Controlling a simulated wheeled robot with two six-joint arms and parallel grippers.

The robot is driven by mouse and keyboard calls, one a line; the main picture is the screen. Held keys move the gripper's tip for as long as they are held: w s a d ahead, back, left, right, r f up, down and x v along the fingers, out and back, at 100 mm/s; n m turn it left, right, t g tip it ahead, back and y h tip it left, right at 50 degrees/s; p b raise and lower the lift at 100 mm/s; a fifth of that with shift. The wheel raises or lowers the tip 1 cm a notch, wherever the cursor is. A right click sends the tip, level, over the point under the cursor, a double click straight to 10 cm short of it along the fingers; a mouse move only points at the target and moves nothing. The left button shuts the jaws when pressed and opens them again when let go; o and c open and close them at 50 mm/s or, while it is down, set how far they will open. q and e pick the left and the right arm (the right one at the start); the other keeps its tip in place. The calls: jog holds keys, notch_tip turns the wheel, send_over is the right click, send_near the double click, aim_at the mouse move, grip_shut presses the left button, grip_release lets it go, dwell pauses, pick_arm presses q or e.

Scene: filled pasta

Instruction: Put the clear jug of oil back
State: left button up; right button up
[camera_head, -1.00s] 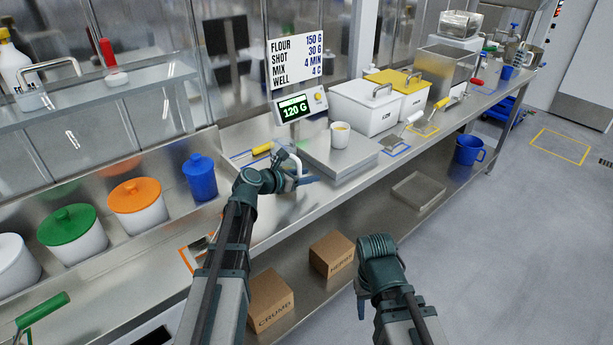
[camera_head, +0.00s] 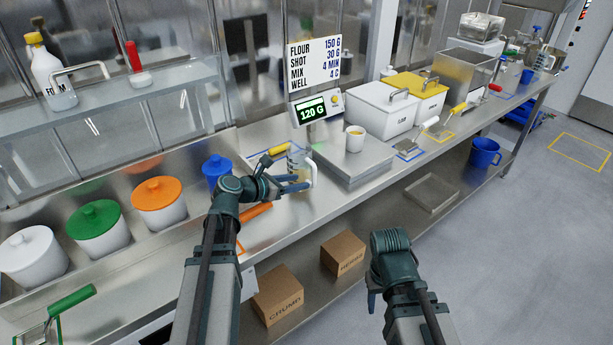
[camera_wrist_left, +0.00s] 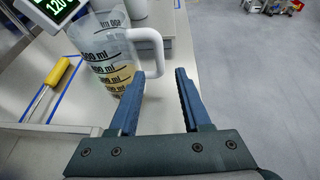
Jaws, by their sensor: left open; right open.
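The clear jug (camera_head: 298,165) stands on the counter in front of the scale display. In the left wrist view the jug (camera_wrist_left: 104,55) shows black ml marks, a white handle on its right and yellowish oil low inside. My left gripper (camera_head: 302,184) is open. In the left wrist view its two blue fingers (camera_wrist_left: 160,95) are apart, with the left finger overlapping the jug's lower right side and the handle just beyond the tips; nothing is held. My right gripper (camera_head: 372,300) hangs low at the right, in front of the counter; its fingers barely show.
The scale platform (camera_head: 350,158) with a white cup (camera_head: 355,138) is right of the jug. A yellow-handled tool (camera_head: 277,150) lies left of it. White bins (camera_head: 383,108) stand beyond the scale.

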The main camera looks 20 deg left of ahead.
pick_arm(q)
jog(key=shift+s+a+r, duration=0.2)
jog(key=shift+s+a, duration=0.05)
jog(key=shift+s, duration=0.2)
jog(key=s+d+f+m+g, duration=0.1)
jog(key=d+m, duration=0.1)
jog(key=s+d+f+m+g, duration=0.1)
jog(key=d+m, duration=0.1)
jog(key=d+f+m+g, duration=0.1)
jog(key=d+m, duration=0.1)
jog(key=d, duration=0.1)
jog(key=shift+s+f, duration=0.35)
jog(key=shift+s, duration=0.05)
jog(key=s+d+f+m+g+y, duration=0.4)
jog(key=s+m, duration=0.5)
jog(key=m, duration=0.4)
jog(key=s+d+f+m+g+y, duration=0.4)
jog(key=s+d+f+m, duration=0.2)
jog(key=s+m, duration=0.4)
jog(key=m, duration=0.4)
jog(key=shift+g+y, duration=0.4)
jog(key=shift+s+r, duration=0.1)
jog(key=shift+r, duration=0.05)
